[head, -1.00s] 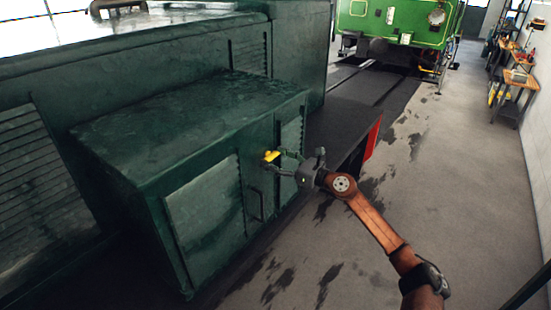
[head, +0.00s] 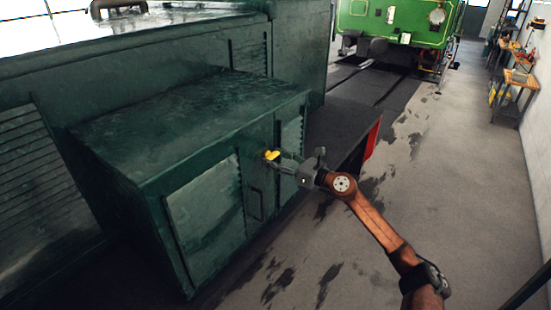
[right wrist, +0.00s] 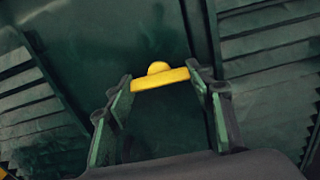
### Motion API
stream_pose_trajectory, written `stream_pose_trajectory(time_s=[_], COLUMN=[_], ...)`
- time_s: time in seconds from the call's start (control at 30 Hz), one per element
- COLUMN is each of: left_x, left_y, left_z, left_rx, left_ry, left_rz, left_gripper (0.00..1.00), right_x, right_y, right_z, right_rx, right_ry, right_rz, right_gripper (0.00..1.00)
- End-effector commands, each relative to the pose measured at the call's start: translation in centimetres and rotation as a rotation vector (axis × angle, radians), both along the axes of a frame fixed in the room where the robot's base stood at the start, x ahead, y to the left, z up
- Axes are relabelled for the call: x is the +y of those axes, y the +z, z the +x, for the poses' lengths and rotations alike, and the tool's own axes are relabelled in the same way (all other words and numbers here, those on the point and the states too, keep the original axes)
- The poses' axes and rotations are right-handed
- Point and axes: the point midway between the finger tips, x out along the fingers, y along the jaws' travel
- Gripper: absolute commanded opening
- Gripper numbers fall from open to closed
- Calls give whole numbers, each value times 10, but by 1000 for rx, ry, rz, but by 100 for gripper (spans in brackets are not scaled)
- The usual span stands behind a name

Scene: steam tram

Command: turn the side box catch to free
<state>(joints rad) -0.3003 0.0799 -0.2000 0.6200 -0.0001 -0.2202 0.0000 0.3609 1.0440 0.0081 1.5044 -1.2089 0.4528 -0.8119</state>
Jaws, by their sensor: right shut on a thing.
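The side box (head: 200,150) is a dark green metal box on the flank of the tram, with slatted panels on its front. Its catch (head: 271,155) is a small yellow handle on the front face, near the upper edge. My right gripper (head: 276,160) is at the catch and shut on it. In the right wrist view the yellow catch (right wrist: 160,78) lies crosswise between the two fingers, with a rounded knob at its middle. The right gripper (right wrist: 158,85) has a fingertip at each end of the bar. My left gripper is out of view.
A dark handle (head: 256,204) sits on the box front below the catch. A black step with a red edge (head: 371,138) juts out to the right of the box. A green vehicle (head: 400,22) stands behind. The floor (head: 460,180) at right is clear, with workbenches (head: 518,82) along the wall.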

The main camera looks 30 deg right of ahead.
Motion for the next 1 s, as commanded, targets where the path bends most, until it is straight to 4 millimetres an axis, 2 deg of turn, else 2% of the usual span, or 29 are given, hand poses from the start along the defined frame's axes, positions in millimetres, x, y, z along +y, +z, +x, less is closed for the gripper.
stream_pose_trajectory(time_s=[0.27,1.0], left_x=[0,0], left_y=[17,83], left_z=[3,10], left_rx=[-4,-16], left_ry=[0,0], left_rz=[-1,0], left_gripper=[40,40], right_x=[-1,-1], right_y=[4,5], right_z=[0,0], right_rx=[56,320], right_ry=[-2,-4], right_rz=[138,782], right_gripper=[25,25])
